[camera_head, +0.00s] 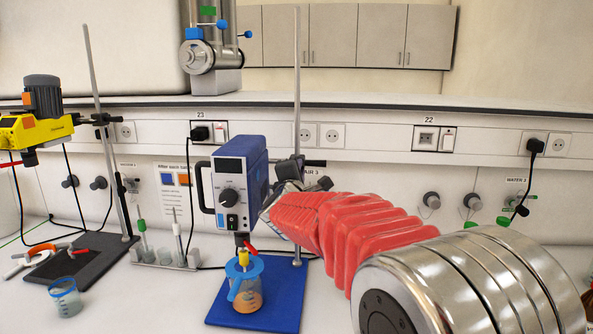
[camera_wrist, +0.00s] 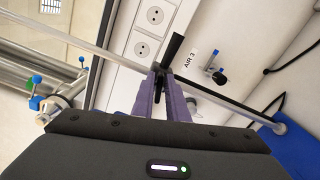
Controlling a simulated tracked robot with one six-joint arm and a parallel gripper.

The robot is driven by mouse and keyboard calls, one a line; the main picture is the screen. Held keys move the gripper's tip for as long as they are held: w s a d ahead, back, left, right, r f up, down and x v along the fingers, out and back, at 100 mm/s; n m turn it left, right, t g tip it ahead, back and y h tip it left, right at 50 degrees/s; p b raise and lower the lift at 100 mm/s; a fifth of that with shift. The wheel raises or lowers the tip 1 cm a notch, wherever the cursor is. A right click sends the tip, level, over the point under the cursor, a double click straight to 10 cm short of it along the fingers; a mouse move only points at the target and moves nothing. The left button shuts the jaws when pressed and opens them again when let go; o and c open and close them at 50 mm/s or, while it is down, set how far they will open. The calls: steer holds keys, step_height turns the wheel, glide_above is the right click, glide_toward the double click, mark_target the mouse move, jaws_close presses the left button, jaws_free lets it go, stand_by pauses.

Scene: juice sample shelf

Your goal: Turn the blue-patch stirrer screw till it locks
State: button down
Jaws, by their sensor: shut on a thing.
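The blue stirrer (camera_head: 240,180) with a dark dial hangs on an upright metal rod (camera_head: 297,90) over a blue base plate (camera_head: 288,308). A black clamp (camera_head: 289,168) joins it to the rod. In the wrist view my gripper (camera_wrist: 161,80) is shut on a black screw handle (camera_wrist: 172,48) at the rod, its stem between the fingertips. The handle sticks out beyond the fingers, tilted up to the right. In the head view my red-sleeved arm reaches in from the right and its fingertips are not clear.
A beaker of orange liquid (camera_head: 248,298) with a blue holder stands under the stirrer. A yellow stirrer (camera_head: 35,130) on another stand, a small beaker (camera_head: 65,298) and a tube rack (camera_head: 160,258) are to the left. Wall taps (camera_head: 431,200) are behind my arm.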

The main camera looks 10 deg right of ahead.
steer(key=shift+d+f+m, duration=0.1)
steer(key=shift+f+m, duration=0.1)
steer(key=shift+m, duration=0.6)
steer(key=shift+f+m, duration=0.15)
steer(key=shift+m, duration=0.65)
steer(key=shift+f, duration=0.1)
steer(key=c, duration=1.7)
jaws_free()
steer(key=shift+c, duration=0.2)
steer(key=shift+s+r, duration=0.15)
steer(key=shift+r, duration=0.05)
steer(key=v, duration=1.3)
steer(key=shift+s, duration=0.25)
